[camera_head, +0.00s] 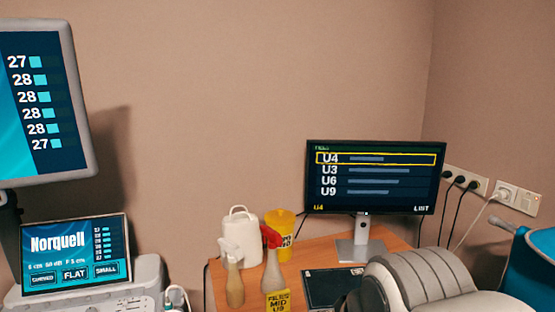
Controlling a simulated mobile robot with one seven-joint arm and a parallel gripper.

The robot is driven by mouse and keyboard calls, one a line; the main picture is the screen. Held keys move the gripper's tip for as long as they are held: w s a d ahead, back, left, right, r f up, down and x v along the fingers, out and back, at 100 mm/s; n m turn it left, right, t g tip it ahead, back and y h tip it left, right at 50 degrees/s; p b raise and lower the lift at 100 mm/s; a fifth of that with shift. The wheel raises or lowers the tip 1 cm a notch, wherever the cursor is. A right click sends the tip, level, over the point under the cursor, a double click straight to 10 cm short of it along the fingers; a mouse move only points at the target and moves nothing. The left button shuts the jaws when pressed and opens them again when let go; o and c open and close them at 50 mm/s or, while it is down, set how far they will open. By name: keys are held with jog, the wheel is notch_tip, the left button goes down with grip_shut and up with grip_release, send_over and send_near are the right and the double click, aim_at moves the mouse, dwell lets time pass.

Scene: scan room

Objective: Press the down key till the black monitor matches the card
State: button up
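The black monitor (374,178) stands on a grey stand on the wooden desk. Its list shows U4, U3, U6 and U9 from top to bottom. A yellow frame surrounds the top row, U4, and "U4" also shows at the bottom left of the screen. The yellow card (277,301) at the bottom edge reads "FILES MID U9". A flat dark panel (322,284) lies on the desk before the monitor. I cannot make out a down key on it. My gripper's fingers are not visible.
Two spray bottles (232,275), a white container (241,232) and a yellow tub (281,230) stand left of the monitor. A scanner console (75,254) with a "Norquell" screen stands at left, below another screen (42,100). Cables hang from wall sockets (466,182) at right.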

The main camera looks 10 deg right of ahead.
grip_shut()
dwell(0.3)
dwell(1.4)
